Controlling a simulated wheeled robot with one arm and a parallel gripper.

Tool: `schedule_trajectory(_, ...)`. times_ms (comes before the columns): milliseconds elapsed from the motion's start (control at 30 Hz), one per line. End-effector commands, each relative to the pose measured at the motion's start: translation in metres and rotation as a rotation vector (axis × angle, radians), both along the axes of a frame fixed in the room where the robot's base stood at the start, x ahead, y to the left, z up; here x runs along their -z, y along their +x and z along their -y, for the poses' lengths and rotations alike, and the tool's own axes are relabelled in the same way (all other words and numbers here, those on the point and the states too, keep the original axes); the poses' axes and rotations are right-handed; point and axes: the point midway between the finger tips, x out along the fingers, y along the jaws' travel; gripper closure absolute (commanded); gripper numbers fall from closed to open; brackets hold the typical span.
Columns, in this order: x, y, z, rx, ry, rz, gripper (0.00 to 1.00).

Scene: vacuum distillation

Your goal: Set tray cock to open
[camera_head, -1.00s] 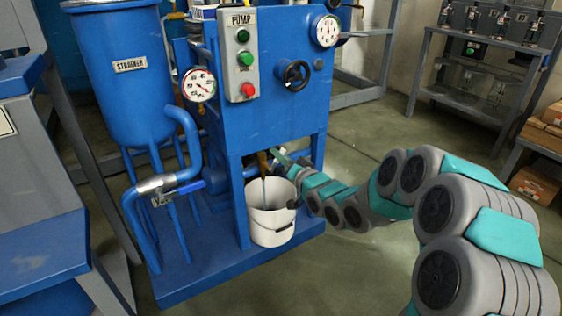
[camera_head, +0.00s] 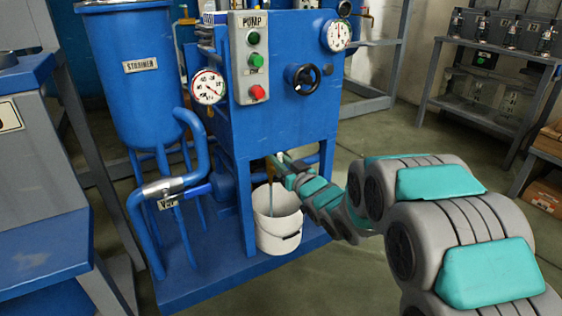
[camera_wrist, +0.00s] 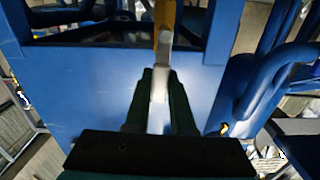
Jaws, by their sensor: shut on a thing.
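The tray cock shows in the wrist view as a brass-yellow body (camera_wrist: 166,14) at the top with a pale grey-white lever (camera_wrist: 158,112) running down from it. My gripper (camera_wrist: 160,78) has its two dark fingers shut on this lever, one on each side. In the head view my gripper (camera_head: 282,168) is low at the front of the blue pump unit (camera_head: 292,112), just above the white bucket (camera_head: 279,236). The cock is small and mostly hidden there. A thin bluish line hangs from the cock's area down into the bucket.
A blue strainer tank (camera_head: 140,70) with a pipe and a labelled valve (camera_head: 168,188) stands left of the pump unit. Gauges, buttons and a black handwheel (camera_head: 302,78) are above my gripper. A grey bench (camera_head: 40,165) stands at the left. The floor on the right is open.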

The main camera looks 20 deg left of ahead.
Motion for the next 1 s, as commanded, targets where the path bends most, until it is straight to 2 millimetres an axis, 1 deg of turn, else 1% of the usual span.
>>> schedule_trajectory(433, 0.0006, -0.0005, -0.0004, 0.0, -0.006, 0.005, 1.0)
schedule_trajectory(467, 0.0006, -0.0005, -0.0004, 0.0, -0.006, 0.005, 0.75)
schedule_trajectory(700, 0.0004, -0.0005, -0.0004, 0.0, -0.006, 0.005, 0.48)
schedule_trajectory(1000, 0.0, -0.0008, 0.0003, 0.0, -0.005, 0.006, 0.47)
